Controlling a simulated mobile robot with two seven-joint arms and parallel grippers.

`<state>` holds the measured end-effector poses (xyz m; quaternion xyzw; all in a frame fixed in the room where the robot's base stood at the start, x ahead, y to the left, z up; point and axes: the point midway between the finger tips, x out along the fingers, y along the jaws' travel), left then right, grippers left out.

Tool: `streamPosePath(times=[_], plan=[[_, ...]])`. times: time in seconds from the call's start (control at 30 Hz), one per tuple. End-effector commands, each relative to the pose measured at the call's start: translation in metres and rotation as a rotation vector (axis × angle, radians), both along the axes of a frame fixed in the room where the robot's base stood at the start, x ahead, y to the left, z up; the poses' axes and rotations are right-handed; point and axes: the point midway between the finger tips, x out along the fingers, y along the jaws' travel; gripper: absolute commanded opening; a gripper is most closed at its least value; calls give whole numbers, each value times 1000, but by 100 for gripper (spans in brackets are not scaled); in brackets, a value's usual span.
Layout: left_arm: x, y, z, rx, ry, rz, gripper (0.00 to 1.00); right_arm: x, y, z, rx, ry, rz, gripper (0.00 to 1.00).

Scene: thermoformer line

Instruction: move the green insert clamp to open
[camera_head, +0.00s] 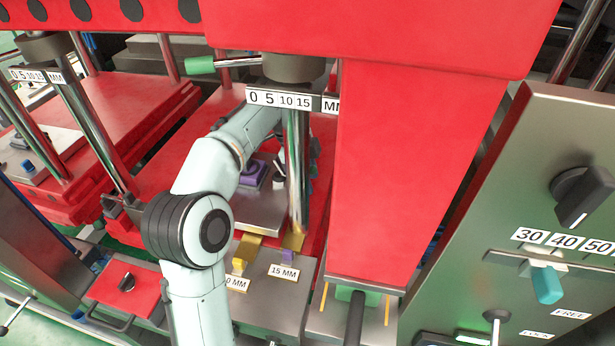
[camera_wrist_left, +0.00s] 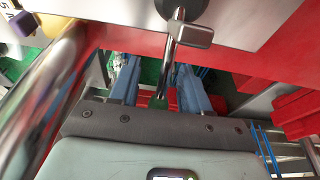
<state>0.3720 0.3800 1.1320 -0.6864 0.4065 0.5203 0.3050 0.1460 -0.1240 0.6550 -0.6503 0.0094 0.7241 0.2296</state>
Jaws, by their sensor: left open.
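In the left wrist view my left gripper (camera_wrist_left: 158,76) is open, with one blue finger on each side of a chrome rod. A small green piece (camera_wrist_left: 159,102) shows at the rod's near end, between the fingers; it looks like the green grip of a clamp lever, and no grasp on it shows. The rod runs up to a dark round pivot (camera_wrist_left: 181,8) with a grey block beside it. In the head view my left arm reaches up behind a chrome post, and its hand is mostly hidden there. A green handle (camera_head: 201,65) also shows on a rod at upper left.
A purple insert (camera_head: 252,173) sits on a metal plate by the post. Yellow and purple blocks stand by the "15 MM" label (camera_head: 284,271). A red column (camera_head: 415,170) and a grey control panel (camera_head: 520,190) with knobs fill the right side.

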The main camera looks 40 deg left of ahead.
Motion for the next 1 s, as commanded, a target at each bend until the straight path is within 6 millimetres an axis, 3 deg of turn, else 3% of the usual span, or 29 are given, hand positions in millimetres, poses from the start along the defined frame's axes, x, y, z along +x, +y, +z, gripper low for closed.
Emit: streamPosePath(times=[0.2,0.4,1.0], plan=[[-4,11,38,2,-5,4,47,15,0,15,0,-17,1,47],[-10,19,62,0,-1,4,47,26,0,25,0,-29,1,47],[-12,20,66,0,3,5,47,26,0,25,0,-30,0,47]])
